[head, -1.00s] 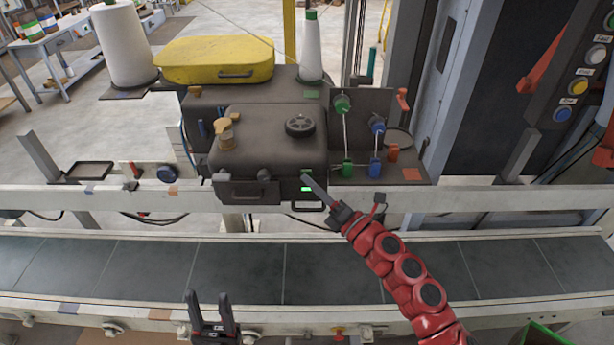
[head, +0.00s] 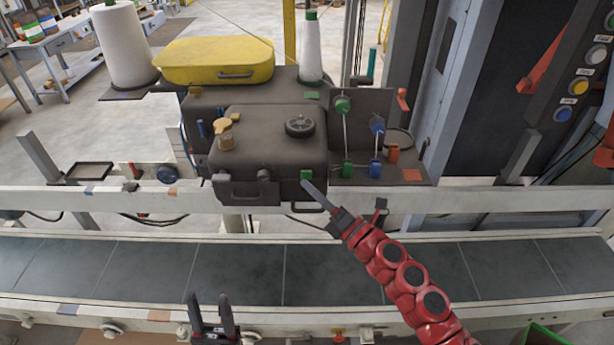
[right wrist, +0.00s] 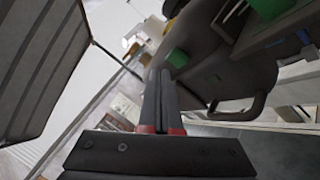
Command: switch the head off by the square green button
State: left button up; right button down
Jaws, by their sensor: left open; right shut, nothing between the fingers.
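The square green button (head: 306,174) is on the front of the dark sewing head (head: 265,150), near its lower right corner. My right gripper (head: 306,185) is shut and empty, its fingertips just below the button in the head view. In the right wrist view the green button (right wrist: 177,58) is just beyond and right of the shut fingertips (right wrist: 158,73); I cannot tell whether they touch. No lit green strip shows below the button; the fingers partly cover that spot. My left gripper (head: 211,300) is open and empty at the bottom, in front of the conveyor.
A white rail (head: 130,199) runs below the head, with the dark conveyor belt (head: 240,270) in front. Green and blue thread knobs (head: 343,104) stand right of the button. A button panel (head: 580,85) is at far right.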

jog(key=s, duration=0.6)
dwell(0.3)
